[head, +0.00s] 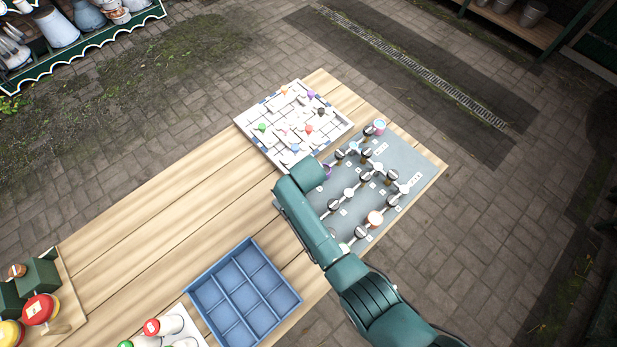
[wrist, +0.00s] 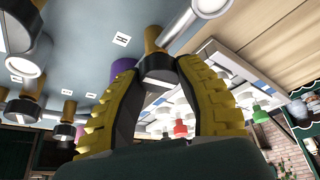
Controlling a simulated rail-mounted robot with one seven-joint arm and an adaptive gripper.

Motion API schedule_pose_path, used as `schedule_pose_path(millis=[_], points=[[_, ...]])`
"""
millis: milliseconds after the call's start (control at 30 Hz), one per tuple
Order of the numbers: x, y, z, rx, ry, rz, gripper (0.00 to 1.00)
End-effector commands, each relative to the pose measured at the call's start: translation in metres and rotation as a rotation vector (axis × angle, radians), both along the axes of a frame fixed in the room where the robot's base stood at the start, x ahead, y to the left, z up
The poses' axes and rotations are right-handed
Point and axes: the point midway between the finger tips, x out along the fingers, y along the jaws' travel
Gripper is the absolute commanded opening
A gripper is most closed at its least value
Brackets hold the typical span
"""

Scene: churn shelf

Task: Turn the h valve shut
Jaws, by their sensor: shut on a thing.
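My gripper (wrist: 157,62) has two yellow ribbed fingers, closed around the dark round knob of a valve (wrist: 158,70) with a brass stem. In the head view my green arm covers the fingers and this valve. The valve belongs to a grey panel (head: 412,153) of pale pipes on the table's right end.
A purple piece (wrist: 122,66) sits just beside the left finger. A white tray of coloured pegs (head: 270,148) adjoins the panel. A blue divided crate (head: 203,303) stands nearer on the wooden table (head: 150,235), whose middle is clear.

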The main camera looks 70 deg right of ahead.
Motion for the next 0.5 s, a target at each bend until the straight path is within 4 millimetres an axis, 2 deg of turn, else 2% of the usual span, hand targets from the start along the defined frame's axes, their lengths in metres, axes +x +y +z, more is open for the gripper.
schedule_pose_path(millis=[33,500], points=[[-0.001,0.0019,-0.0048,0.005,0.003,-0.018,0.0],[-0.002,0.0018,-0.0046,0.007,0.004,-0.085,0.0]])
